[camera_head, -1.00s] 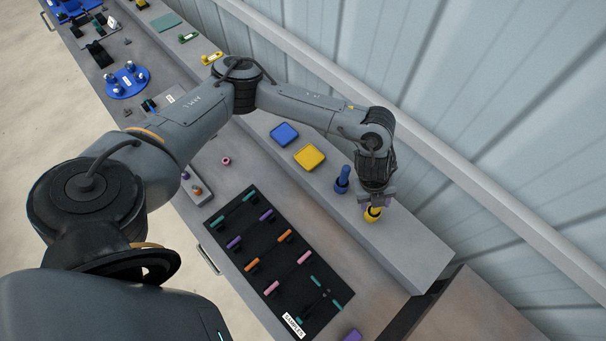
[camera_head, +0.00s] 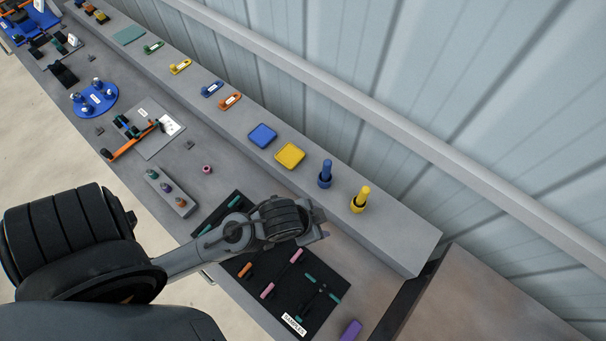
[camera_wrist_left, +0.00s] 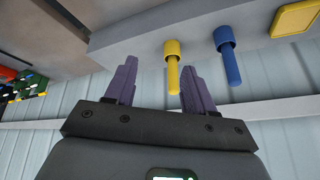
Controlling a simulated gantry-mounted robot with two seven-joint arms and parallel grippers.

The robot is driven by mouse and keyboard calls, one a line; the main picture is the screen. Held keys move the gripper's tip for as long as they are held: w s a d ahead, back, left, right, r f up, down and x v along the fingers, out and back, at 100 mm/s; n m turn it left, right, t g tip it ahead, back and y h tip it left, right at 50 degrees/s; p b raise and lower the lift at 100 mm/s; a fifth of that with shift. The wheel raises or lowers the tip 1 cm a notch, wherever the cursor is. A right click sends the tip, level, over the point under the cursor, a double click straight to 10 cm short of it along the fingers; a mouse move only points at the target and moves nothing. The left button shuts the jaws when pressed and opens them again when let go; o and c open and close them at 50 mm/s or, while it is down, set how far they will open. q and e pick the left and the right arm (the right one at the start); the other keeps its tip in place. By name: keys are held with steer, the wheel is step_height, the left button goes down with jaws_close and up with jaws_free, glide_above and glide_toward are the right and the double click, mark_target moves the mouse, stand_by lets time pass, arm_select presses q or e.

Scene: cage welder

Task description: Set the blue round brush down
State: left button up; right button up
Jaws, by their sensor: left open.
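The blue round brush (camera_head: 325,174) stands upright on the raised grey ledge, its handle up and its head in a round blue base. It also shows in the left wrist view (camera_wrist_left: 230,60), right of a similar yellow brush (camera_wrist_left: 172,65). My left gripper (camera_head: 318,226) is open and empty, over the black mat side of the ledge, apart from both brushes. In the left wrist view the purple fingers of my left gripper (camera_wrist_left: 157,78) are spread, with the yellow brush appearing beyond and between them. My right gripper is not in view.
The yellow brush (camera_head: 360,201) stands upright beside the blue one. A yellow square tray (camera_head: 290,155) and a blue square tray (camera_head: 262,135) lie farther along the ledge. A black mat (camera_head: 300,290) with several coloured pieces lies below. The ledge end right of the yellow brush is clear.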

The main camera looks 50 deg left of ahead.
arm_select(q)
steer(key=s+a+f+n+g, duration=0.1)
steer(key=s+a+n, duration=0.1)
steer(key=s+a, duration=0.2)
steer(key=shift+s+a+f+g+y, duration=0.3)
steer(key=shift+s+a+g+y, duration=0.1)
steer(key=shift+s, duration=0.35)
step_height(320, 180, up, 5)
steer(key=p, duration=0.5)
